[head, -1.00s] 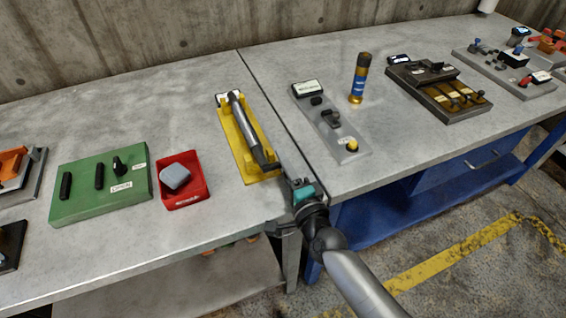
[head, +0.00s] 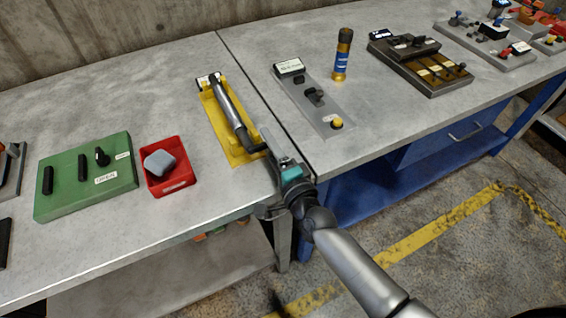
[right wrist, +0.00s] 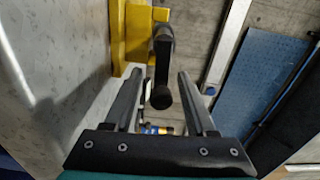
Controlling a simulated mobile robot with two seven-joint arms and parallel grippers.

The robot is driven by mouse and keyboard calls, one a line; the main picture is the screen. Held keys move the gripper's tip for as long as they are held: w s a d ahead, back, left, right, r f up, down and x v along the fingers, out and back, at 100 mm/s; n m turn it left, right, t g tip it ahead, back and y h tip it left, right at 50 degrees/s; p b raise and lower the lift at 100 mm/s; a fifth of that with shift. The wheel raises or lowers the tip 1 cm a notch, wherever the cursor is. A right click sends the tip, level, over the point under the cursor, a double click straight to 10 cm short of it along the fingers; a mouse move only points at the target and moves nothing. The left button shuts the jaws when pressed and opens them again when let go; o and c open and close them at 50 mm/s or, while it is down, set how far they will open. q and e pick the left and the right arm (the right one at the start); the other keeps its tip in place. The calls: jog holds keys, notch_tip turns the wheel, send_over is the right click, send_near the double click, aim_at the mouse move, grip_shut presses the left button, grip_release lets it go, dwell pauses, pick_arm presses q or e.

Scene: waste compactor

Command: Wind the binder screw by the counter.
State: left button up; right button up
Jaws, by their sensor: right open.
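The binder screw (head: 228,104) is a grey rod lying along a yellow base (head: 243,157) on the bench. A small dark-and-white display (head: 207,80) sits at its far end; its reading is too small to make out. A dark crank at the near end shows in the right wrist view, with a round black knob (right wrist: 160,97). My right gripper (head: 268,150) is at this near end. In the right wrist view its open fingers (right wrist: 160,76) stand on either side of the crank, with gaps visible. My left gripper is not in view.
Left of the binder are a red tray (head: 180,187) with a grey block and a green switch panel (head: 60,203). To the right are a grey panel (head: 320,112) with a yellow knob and a gold cylinder (head: 341,62). Bare bench surrounds the yellow base.

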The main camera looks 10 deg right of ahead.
jog(key=v, duration=1.4)
jog(key=shift+s+p, duration=0.35)
jog(key=shift+s, duration=0.05)
jog(key=shift+d, duration=0.1)
dwell(0.5)
